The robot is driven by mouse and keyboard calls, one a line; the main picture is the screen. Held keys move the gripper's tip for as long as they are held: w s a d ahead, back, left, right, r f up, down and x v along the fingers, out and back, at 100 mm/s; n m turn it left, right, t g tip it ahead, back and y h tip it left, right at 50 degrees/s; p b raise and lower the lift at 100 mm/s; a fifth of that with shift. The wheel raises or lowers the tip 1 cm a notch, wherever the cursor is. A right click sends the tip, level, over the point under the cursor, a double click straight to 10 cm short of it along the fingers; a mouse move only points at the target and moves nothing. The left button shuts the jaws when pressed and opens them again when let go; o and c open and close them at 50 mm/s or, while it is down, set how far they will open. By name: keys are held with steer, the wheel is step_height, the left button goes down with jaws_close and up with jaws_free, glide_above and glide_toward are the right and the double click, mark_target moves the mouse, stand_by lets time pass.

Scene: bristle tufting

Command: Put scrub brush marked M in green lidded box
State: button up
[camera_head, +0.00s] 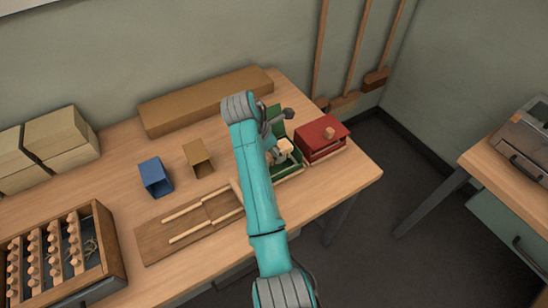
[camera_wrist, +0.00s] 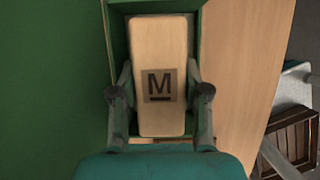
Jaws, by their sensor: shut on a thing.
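The scrub brush marked M (camera_wrist: 160,48) is a pale wooden block with a dark M on its upper face. My gripper (camera_wrist: 160,98) is shut on its two long sides in the wrist view. The green lidded box (camera_head: 290,171) stands on the right part of the bench, its lid open and raised. In the wrist view the brush is over the box's opening, within the green walls (camera_wrist: 116,40). I cannot tell whether it touches the box floor. In the head view my arm hides part of the box, and the brush (camera_head: 285,146) shows beside my gripper (camera_head: 276,152).
A red lidded box (camera_head: 320,137) stands shut, close to the right of the green box. A blue bin (camera_head: 155,177) and a brown bin (camera_head: 198,158) stand left. A wooden board with rails (camera_head: 160,240) and a rack of pegs (camera_head: 108,235) lie in front. A long box (camera_head: 205,99) lies behind.

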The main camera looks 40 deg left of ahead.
steer(key=shift+f, duration=1.75)
steer(key=shift+f, duration=0.1)
steer(key=o, duration=0.8)
steer(key=shift+o, duration=0.2)
